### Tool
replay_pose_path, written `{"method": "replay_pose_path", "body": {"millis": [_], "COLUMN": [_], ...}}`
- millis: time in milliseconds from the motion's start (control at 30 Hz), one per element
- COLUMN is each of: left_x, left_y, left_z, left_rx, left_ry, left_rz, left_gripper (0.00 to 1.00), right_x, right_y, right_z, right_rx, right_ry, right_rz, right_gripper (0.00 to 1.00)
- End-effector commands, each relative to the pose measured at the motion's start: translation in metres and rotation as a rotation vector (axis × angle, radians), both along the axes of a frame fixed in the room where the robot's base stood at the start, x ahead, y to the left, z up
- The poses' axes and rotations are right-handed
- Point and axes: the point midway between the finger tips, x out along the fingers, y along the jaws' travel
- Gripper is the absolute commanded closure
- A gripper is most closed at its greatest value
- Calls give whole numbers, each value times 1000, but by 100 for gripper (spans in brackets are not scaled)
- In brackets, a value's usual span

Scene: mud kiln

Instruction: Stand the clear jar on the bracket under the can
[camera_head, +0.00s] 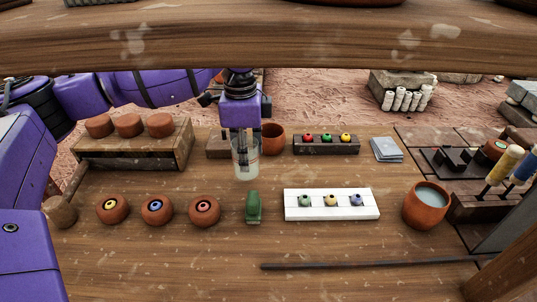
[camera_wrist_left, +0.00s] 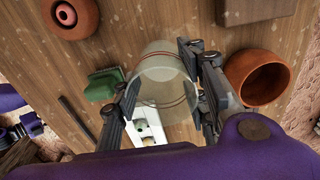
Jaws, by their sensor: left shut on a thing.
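The clear jar (camera_head: 246,164) is upright in my left gripper (camera_head: 243,136), which is shut on it from above. In the left wrist view the jar (camera_wrist_left: 160,78) is between the two fingers of the left gripper (camera_wrist_left: 160,100), and the table shows through it. The jar is over the middle of the table; I cannot tell whether its base touches the wood. I cannot surely pick out a can or its bracket in either view. My right gripper is not in view.
A green object (camera_head: 254,207) and a white rack (camera_head: 331,212) with coloured balls are in front of the jar. A terracotta pot (camera_head: 273,138) and a dark ball rack (camera_head: 326,150) stand behind. Several terracotta rounds (camera_head: 157,210) line the left; a cup (camera_head: 426,205) is right.

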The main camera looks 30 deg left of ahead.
Motion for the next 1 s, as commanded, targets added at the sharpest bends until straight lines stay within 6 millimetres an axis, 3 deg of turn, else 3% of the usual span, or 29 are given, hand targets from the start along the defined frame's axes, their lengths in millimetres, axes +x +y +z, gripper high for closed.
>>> {"method": "replay_pose_path", "body": {"millis": [100, 200, 600, 633, 733, 767, 1000], "left_x": [-2, -2, -2, -1, -1, -1, -1], "left_y": [1, 1, 1, 1, 1, 1, 1], "left_z": [-25, -37, -41, -41, -42, -42, -42], "left_rx": [2, 1, 1, 1, 1, 1, 1], "left_ry": [8, 6, 5, 4, 4, 5, 5], "left_rz": [0, 0, 0, 1, 0, 0, 0], "left_gripper": [86, 86, 86, 57, 44, 41, 41], "right_x": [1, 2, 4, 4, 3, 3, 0], "right_y": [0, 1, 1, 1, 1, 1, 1], "right_z": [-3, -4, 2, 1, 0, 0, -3], "right_rx": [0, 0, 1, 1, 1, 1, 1], "right_ry": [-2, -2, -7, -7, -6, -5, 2], "right_rz": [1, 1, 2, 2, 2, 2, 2], "right_gripper": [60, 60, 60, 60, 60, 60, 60]}}
